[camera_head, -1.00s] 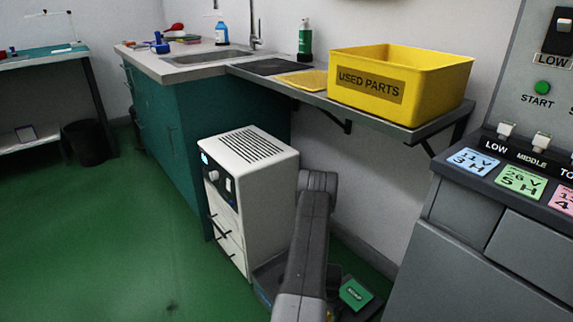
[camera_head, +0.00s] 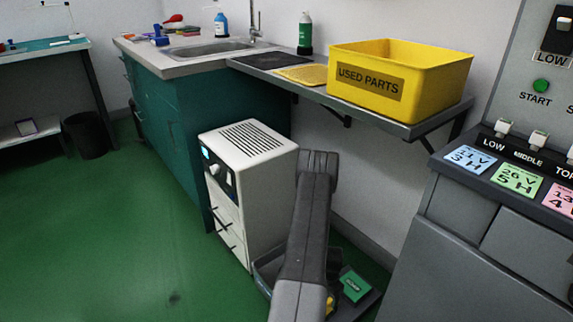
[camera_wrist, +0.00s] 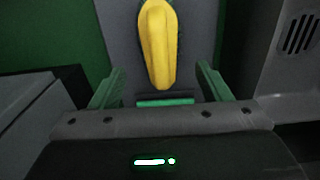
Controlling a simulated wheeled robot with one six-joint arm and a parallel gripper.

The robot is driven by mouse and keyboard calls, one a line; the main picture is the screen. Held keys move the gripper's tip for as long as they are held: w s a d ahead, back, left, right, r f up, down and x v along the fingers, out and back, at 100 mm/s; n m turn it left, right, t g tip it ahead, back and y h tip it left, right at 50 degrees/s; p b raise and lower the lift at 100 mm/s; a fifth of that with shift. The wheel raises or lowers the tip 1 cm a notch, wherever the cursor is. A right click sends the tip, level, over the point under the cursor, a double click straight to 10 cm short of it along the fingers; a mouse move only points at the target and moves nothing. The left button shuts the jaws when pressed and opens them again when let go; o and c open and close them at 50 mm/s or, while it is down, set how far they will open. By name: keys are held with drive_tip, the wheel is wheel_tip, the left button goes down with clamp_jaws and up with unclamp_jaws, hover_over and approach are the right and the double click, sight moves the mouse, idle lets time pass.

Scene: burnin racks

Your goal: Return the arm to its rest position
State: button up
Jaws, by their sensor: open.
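My arm (camera_head: 308,225) rises from the bottom middle of the head view. It is folded at its upper joint, in front of the white cabinet's right side. My gripper is not clearly visible in the head view. In the wrist view my gripper (camera_wrist: 160,68) has its two green fingers spread apart, so it is open. A long yellow piece (camera_wrist: 159,45) shows between and beyond the fingers, in front of a grey surface. I cannot tell how far it is from the fingertips.
A white cabinet (camera_head: 245,185) stands close left of my arm. A shelf (camera_head: 415,131) with a yellow USED PARTS bin (camera_head: 400,75) is behind it. A grey control console (camera_head: 460,240) is at the right. Green floor (camera_head: 90,240) is open at the left.

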wheel_tip(320, 180, up, 4)
drive_tip(key=p, duration=0.1)
wheel_tip(320, 180, down, 13)
drive_tip(key=b, duration=0.5)
drive_tip(key=shift+r, duration=0.1)
drive_tip(key=shift+r+p, duration=0.3)
drive_tip(key=shift+r, duration=0.05)
wheel_tip(320, 180, up, 10)
drive_tip(key=p, duration=0.3)
drive_tip(key=shift+r+p, duration=0.25)
drive_tip(key=shift+p, duration=0.15)
drive_tip(key=a+r+n+p, duration=0.3)
drive_tip(key=a+r+p, duration=0.1)
drive_tip(key=r+p, duration=0.6)
drive_tip(key=s+a+r+n+p, duration=0.1)
drive_tip(key=a+r+n+p, duration=0.3)
drive_tip(key=r+p, duration=0.7)
drive_tip(key=a+r+n+p, duration=0.3)
drive_tip(key=a+r+p, duration=0.3)
drive_tip(key=r, duration=1.4)
drive_tip(key=shift+s+a+r+p, duration=0.15)
drive_tip(key=shift+a+p, duration=0.1)
drive_tip(key=shift+p, duration=2.15)
drive_tip(key=shift+d, duration=0.1)
